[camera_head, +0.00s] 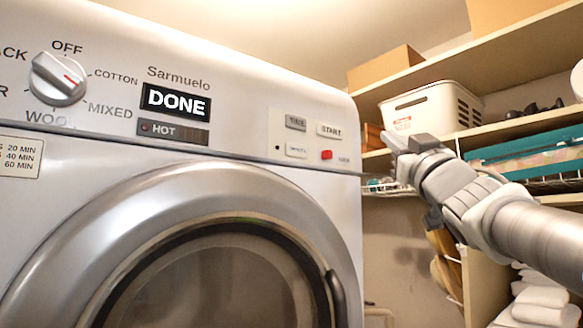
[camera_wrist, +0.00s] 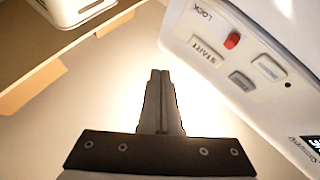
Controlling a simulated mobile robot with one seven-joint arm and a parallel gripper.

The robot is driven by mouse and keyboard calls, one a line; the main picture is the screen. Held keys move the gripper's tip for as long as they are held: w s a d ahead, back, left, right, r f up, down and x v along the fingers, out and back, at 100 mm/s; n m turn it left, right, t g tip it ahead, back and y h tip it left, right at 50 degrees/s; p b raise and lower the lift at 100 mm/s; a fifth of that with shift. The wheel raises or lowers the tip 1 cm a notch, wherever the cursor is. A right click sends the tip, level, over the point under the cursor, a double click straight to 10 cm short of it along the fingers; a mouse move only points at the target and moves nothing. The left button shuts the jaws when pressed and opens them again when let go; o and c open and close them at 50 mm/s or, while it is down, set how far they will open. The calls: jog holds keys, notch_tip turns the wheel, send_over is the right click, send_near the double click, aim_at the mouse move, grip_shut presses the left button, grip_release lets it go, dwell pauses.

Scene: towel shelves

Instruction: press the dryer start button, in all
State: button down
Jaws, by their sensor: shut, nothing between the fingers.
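The dryer (camera_head: 230,110) fills the left of the head view, its door shut and its display (camera_head: 176,103) reading DONE. The start button (camera_head: 329,131) is a pale rectangle marked START at the right of the panel. It also shows in the wrist view (camera_wrist: 206,51), up and to the right of my fingertips. My gripper (camera_head: 390,143) is shut and empty, to the right of the dryer panel and apart from it. The wrist view shows its two fingers (camera_wrist: 160,74) together, with nothing between them.
A red lock button (camera_head: 326,155) sits just below START, and a grey TIME button (camera_head: 295,122) beside it. A dial (camera_head: 58,79) is at the far left. Shelves on the right hold a white basket (camera_head: 432,107), a cardboard box (camera_head: 385,68) and a teal bin (camera_head: 525,152).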

aim_at(330, 132)
jog(key=shift+s+a+r+n+y, duration=0.15)
jog(key=shift+a+r+n+y, duration=0.1)
jog(key=shift+r+n+y, duration=0.5)
jog(key=shift+s+a+r+n+y, duration=0.2)
jog(key=shift+a+r+n+y, duration=0.15)
jog(key=shift+n+y, duration=0.45)
jog(key=shift+s+a+r+n+y, duration=0.2)
jog(key=shift+r+n+y, duration=0.3)
jog(key=shift+y, duration=0.55)
jog(key=shift+w+a, duration=0.1)
jog(key=shift+w, duration=0.1)
jog(key=shift+w+a, duration=0.85)
jog(key=shift+w, duration=0.3)
jog(key=shift+w+a, duration=0.8)
jog(key=shift+w, duration=0.35)
jog(key=shift+w+a, duration=0.85)
jog(key=shift+w, duration=0.3)
jog(key=shift+w, duration=0.1)
jog(key=shift+w+a, duration=0.25)
